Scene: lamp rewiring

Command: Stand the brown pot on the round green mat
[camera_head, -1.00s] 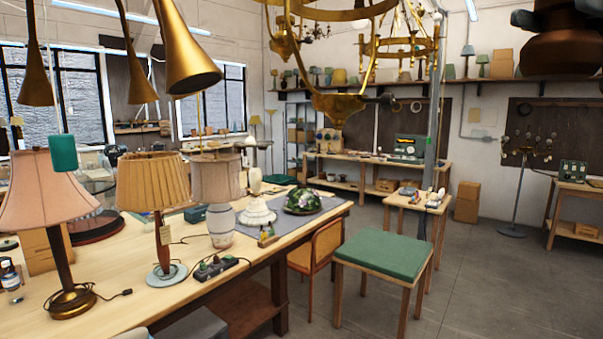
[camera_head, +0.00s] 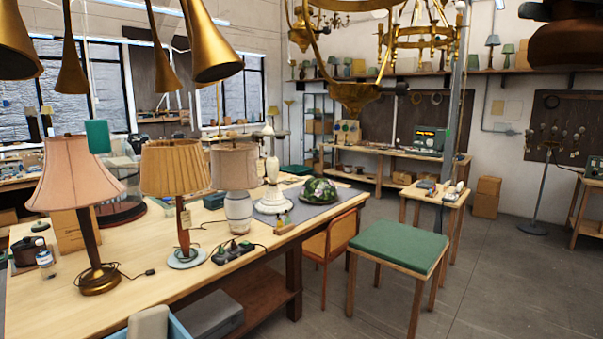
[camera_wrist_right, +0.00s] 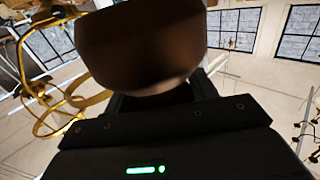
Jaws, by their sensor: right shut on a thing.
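The brown pot (camera_head: 572,45) hangs in the air at the top right of the head view, close to the camera. My right gripper (camera_head: 548,11) is above it, dark and partly cut off by the frame edge. In the right wrist view the pot (camera_wrist_right: 140,45) fills the top middle, blurred, and my right gripper (camera_wrist_right: 155,100) is shut on it. I cannot make out a round green mat in either view. My left gripper is not in view.
A long wooden bench (camera_head: 130,312) carries several lamps, a power strip (camera_head: 232,252) and a dark lidded pot (camera_head: 27,252). A square green-topped stool (camera_head: 402,246) stands right of it. Brass lamp parts (camera_head: 355,92) hang overhead.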

